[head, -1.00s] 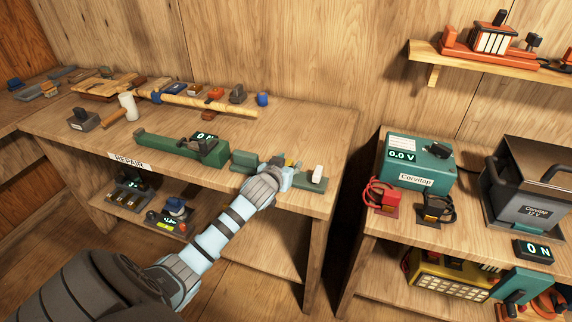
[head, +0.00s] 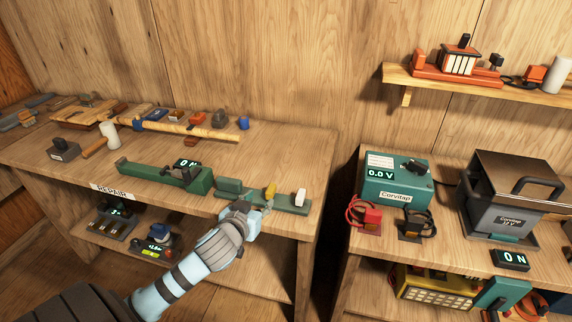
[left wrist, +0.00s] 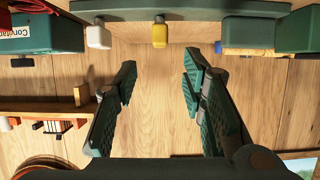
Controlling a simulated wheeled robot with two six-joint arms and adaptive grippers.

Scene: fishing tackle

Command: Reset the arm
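My left gripper (head: 264,207) is at the front edge of the repair bench, in front of a low green fixture (head: 291,206). In the left wrist view its two fingers (left wrist: 160,68) are spread apart with nothing between them. A yellow piece (head: 270,190) and a white block (head: 300,197) stand on the fixture. In the left wrist view the yellow piece (left wrist: 159,35) and the white block (left wrist: 98,36) are beyond the fingertips, apart from them. My right gripper is in neither view.
A green device with a readout (head: 190,180) and a mallet (head: 108,135) lie on the bench (head: 60,180). A teal Corvitap box (head: 398,183) and a dark metal box (head: 510,200) stand on the right bench. A gap separates the benches.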

